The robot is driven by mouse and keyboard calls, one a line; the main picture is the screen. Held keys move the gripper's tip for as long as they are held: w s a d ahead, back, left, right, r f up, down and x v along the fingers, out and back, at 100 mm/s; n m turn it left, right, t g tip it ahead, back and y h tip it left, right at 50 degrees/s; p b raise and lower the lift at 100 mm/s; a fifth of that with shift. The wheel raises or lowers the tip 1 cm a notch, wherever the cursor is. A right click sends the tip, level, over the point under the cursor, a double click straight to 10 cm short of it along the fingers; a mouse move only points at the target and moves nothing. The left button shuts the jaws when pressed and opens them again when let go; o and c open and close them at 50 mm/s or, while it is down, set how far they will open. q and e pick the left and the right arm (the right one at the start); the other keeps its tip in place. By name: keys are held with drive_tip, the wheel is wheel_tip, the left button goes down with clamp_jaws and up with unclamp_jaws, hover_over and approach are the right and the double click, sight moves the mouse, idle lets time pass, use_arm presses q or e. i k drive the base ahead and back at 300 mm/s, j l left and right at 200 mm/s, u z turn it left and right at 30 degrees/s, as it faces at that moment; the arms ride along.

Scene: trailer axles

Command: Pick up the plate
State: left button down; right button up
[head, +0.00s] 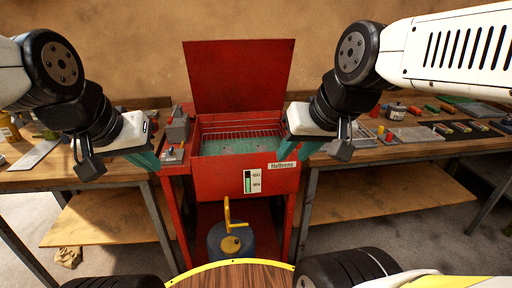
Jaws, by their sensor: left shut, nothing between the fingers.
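I cannot tell for sure which flat piece is the plate. A grey flat piece (416,135) lies on the right bench, and a pale flat strip (36,153) lies on the left bench. My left gripper (148,161) is beside the left end of the red washer (245,180), shut and empty. My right gripper (312,149) is at the washer's right end. Its fingertips are partly hidden, so I cannot tell whether it is open or shut. Neither gripper appears to touch either flat piece.
The washer's red lid (238,75) stands open, with a wire rack (240,131) inside the basin. A blue container (230,243) with a yellow handle stands below. Small parts crowd the right bench (350,172). The left bench has a wooden lower shelf (110,218).

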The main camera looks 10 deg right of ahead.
sight(261, 148)
drive_tip(key=i+l+u, duration=0.2)
drive_tip(key=i+l, duration=0.25)
drive_tip(key=i+l+u, duration=0.2)
drive_tip(key=i+l, duration=0.2)
drive_tip(key=l, duration=0.15)
